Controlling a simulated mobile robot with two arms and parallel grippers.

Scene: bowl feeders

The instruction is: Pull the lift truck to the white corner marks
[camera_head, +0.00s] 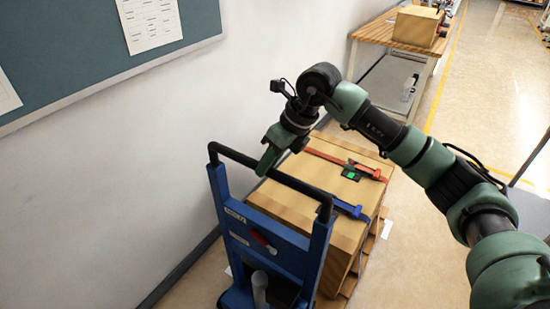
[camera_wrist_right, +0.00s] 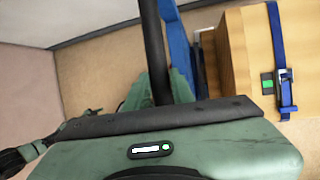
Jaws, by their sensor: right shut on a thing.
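The blue lift truck (camera_head: 320,250) stands close to the wall, its black handle bar (camera_head: 235,157) across the top of its frame. My right gripper (camera_head: 267,162) is shut on the middle of this bar. In the right wrist view the black bar (camera_wrist_right: 150,40) runs between the green fingers (camera_wrist_right: 162,88). A large cardboard box (camera_head: 295,200) with blue and red straps sits on a wooden pallet (camera_head: 352,284) at the truck. White marks (camera_head: 387,228) lie on the floor beside the pallet; the truck hides part of the floor. My left gripper is out of view.
The white wall (camera_head: 100,190) with a notice board (camera_head: 70,50) runs close along the left. A wooden table (camera_head: 385,32) with a carton (camera_head: 418,25) stands farther back. The floor to the right (camera_head: 480,90) is open, with a yellow line.

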